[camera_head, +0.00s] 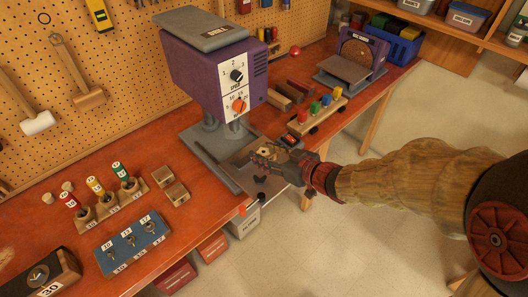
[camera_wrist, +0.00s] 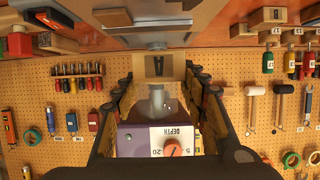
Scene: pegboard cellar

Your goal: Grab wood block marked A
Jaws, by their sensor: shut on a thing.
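My gripper (camera_head: 264,166) is over the grey base plate of the purple drill press, at the bench's front edge. In the wrist view my gripper (camera_wrist: 160,72) has its dark fingers on both sides of a small tan wood block (camera_wrist: 158,66), shut on it. The block has a dark mark facing the camera, but I cannot read it as a letter. In the head view the fingers mostly hide the block. Two other small wood blocks (camera_head: 161,175) (camera_head: 176,193) sit on the bench left of the drill press.
The purple drill press (camera_head: 208,60) stands close behind my gripper. A rack with coloured-handled tools (camera_head: 318,108) and a disc sander (camera_head: 352,58) are to the right. Bins sit under the bench.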

